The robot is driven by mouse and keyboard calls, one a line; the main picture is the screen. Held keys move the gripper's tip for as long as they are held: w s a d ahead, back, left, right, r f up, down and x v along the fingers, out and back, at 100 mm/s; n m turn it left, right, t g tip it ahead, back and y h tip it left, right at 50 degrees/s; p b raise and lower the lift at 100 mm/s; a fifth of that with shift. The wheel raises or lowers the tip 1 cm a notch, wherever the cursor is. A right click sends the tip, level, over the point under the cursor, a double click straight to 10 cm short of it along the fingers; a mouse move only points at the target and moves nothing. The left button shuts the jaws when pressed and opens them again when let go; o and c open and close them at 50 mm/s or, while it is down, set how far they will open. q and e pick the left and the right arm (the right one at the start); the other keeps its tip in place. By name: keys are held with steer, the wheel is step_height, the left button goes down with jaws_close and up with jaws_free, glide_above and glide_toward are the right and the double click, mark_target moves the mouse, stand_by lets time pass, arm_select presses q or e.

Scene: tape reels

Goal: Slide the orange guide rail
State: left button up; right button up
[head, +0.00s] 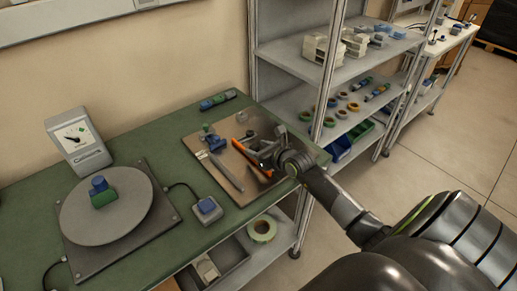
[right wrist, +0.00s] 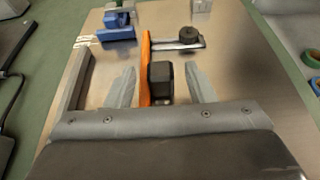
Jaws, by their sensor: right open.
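The orange guide rail (head: 239,146) lies on the metal plate (head: 212,184) at the right end of the green table. In the right wrist view the rail (right wrist: 145,65) runs away from me, with a black block (right wrist: 160,75) against its right side. My right gripper (head: 264,158) is over the plate by the near end of the rail. In the right wrist view its open fingers (right wrist: 161,88) stand either side of the rail and black block, with gaps on both sides. In the head view the gripper hides part of the plate. My left gripper is not in view.
A blue clamp-like part (right wrist: 116,30) and a dark knob on a metal arm (right wrist: 189,36) are near the rail's far end. A grey bar (head: 226,171) lies left of the rail. A turntable (head: 106,205), a meter (head: 77,140) and a blue-topped box (head: 207,208) stand further left.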

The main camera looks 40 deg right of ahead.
steer(key=shift+w, duration=0.1)
steer(key=shift+c, duration=0.4)
jaws_close()
steer(key=shift+w+d+f+b, duration=0.1)
steer(key=shift+d+b, duration=0.4)
steer(key=shift+d, duration=1)
steer(key=shift+c, duration=1)
jaws_free()
steer(key=shift+o, duration=1.4)
steer(key=shift+d, duration=0.15)
